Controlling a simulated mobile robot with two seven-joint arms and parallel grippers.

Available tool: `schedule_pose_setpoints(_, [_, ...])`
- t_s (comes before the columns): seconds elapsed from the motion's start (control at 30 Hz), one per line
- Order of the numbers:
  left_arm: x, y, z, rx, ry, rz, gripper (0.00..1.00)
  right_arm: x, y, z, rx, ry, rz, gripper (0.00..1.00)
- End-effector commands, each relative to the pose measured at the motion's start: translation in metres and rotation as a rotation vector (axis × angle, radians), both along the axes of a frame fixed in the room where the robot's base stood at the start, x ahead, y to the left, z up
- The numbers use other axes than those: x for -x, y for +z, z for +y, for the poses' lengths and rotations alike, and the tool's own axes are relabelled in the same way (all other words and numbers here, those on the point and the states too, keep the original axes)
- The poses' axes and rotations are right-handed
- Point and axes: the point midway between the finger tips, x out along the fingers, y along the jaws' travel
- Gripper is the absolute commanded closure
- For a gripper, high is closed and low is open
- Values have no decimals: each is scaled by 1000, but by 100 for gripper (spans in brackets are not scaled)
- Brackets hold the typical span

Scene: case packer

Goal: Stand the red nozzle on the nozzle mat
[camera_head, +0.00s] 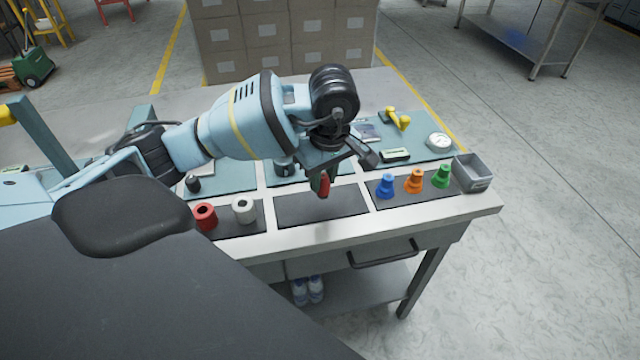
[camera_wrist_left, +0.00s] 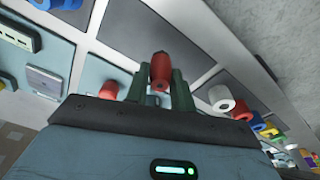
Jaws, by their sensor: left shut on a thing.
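My left gripper (camera_head: 322,180) is shut on the red nozzle (camera_head: 324,187) and holds it above the back part of the empty middle mat. In the left wrist view the red nozzle (camera_wrist_left: 161,70) sits between the two green fingers (camera_wrist_left: 160,88); part of it is hidden by them. The nozzle mat (camera_head: 400,201) is the dark mat at the right front of the table. A blue nozzle (camera_head: 386,187), an orange nozzle (camera_head: 414,182) and a green nozzle (camera_head: 441,176) stand on it in a row. My right gripper is not in view.
The dark middle mat (camera_head: 318,208) is bare. A red roll (camera_head: 205,216) and a white roll (camera_head: 243,210) stand on the left mat. A grey bin (camera_head: 474,173) is at the right edge. A yellow tool (camera_head: 399,119) and a round gauge (camera_head: 439,141) lie behind.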

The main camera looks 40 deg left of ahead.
Motion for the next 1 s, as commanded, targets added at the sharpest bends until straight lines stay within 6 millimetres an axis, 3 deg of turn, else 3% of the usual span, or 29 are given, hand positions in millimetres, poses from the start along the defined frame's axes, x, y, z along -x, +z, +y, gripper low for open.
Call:
schedule_pose_setpoints(0.1, [-4,0,13,-2,6,-1,100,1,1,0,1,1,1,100])
schedule_pose_setpoints(0.33, [-3,-33,10,-1,2,-1,100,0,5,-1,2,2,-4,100])
schedule_pose_setpoints(0.73, [-4,-39,10,-1,1,0,100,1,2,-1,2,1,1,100])
schedule_pose_setpoints(0.77, [-3,-40,10,-1,1,0,75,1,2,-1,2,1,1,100])
schedule_pose_setpoints(0.9, [-4,-39,10,-1,1,-1,56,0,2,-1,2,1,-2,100])
schedule_pose_setpoints(1.0, [-4,-38,10,-1,1,-1,54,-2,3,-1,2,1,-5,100])
